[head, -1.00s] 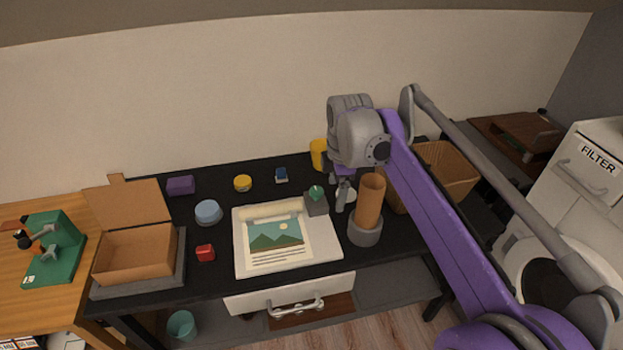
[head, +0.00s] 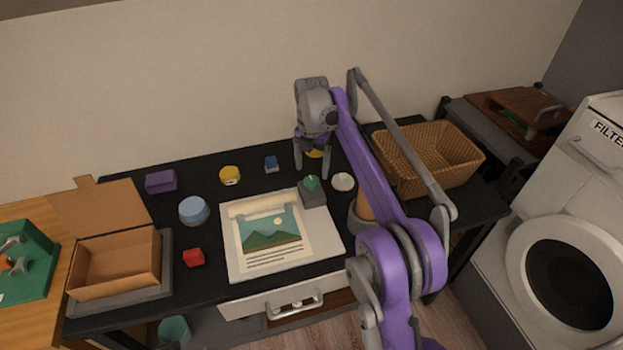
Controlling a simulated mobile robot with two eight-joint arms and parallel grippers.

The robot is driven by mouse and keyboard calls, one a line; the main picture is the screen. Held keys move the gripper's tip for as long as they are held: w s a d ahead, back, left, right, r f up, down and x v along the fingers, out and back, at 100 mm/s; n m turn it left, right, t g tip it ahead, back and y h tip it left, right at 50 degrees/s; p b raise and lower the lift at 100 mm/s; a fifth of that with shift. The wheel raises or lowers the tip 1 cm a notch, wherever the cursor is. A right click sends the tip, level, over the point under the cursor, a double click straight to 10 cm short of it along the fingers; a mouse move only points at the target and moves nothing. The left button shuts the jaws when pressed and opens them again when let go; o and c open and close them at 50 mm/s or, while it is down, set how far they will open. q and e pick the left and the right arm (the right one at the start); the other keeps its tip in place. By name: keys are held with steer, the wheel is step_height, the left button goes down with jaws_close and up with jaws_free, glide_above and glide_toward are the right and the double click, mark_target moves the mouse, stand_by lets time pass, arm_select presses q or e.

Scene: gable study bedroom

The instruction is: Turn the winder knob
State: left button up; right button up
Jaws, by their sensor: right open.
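The winder is a white board (head: 326,238) on the black table, with a picture sheet (head: 268,240) coming from a roll at its back edge. A grey block (head: 313,197) at the board's back right corner carries a green knob (head: 312,183), which I take to be the winder knob. My right gripper (head: 312,170) points down with its fingers spread, just above or behind the knob. I cannot tell whether a finger touches it. Nothing shows between the fingers. My left gripper is out of view.
A yellow thing (head: 315,153) is partly hidden behind my right gripper. A white disc (head: 342,182) lies right of the knob, a wicker basket (head: 450,176) farther right. A brown cylinder (head: 364,208) is partly hidden by my right arm. An open cardboard box (head: 117,268) stands left.

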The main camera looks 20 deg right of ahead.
mark_target(312, 180)
steer(key=shift+f, duration=2.2)
steer(key=shift+c, duration=0.3)
steer(key=c, duration=1.3)
